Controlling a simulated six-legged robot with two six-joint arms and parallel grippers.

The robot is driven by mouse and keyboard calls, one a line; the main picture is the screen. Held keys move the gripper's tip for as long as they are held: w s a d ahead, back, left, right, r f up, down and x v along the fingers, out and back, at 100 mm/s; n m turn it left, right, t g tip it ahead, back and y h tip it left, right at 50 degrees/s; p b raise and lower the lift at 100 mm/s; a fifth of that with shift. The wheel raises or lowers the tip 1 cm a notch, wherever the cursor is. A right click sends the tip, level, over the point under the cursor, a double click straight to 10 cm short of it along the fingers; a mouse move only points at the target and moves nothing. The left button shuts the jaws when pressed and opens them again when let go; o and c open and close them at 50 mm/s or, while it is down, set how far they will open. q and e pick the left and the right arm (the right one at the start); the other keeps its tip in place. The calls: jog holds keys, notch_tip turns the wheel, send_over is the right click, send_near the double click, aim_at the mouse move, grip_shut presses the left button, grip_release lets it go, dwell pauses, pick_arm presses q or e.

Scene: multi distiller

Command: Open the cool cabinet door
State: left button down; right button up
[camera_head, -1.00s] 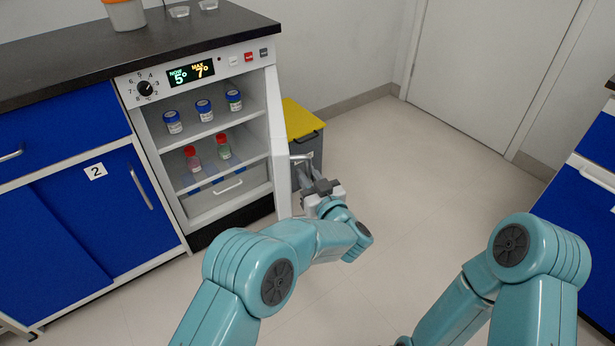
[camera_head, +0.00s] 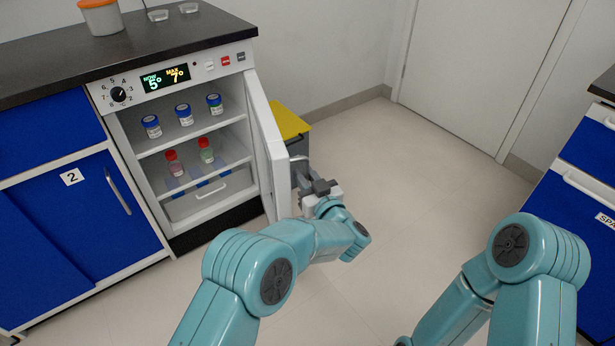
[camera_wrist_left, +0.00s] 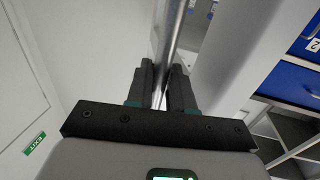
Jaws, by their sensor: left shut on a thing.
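The cool cabinet (camera_head: 205,140) stands under the dark worktop with a lit display reading 5° and 7°. Its white door (camera_head: 268,150) is swung wide open, hinged on the right side, and shows nearly edge-on. My left gripper (camera_head: 308,172) is at the door's outer face. In the left wrist view the gripper (camera_wrist_left: 162,88) is shut on the metal bar of the door handle (camera_wrist_left: 170,40). Blue-capped jars (camera_head: 184,114) stand on the upper shelf and red-capped bottles (camera_head: 174,162) on the lower one. My right gripper is out of view.
A grey bin with a yellow lid (camera_head: 289,122) stands behind the door, close to my left gripper. A blue cabinet (camera_head: 75,215) is at left, another (camera_head: 575,225) at right. The floor (camera_head: 420,170) between is clear.

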pick_arm(q)
jog(key=shift+a, duration=0.1)
jog(key=c, duration=1.1)
grip_release()
jog(key=shift+c, duration=0.2)
jog(key=shift+s, duration=0.1)
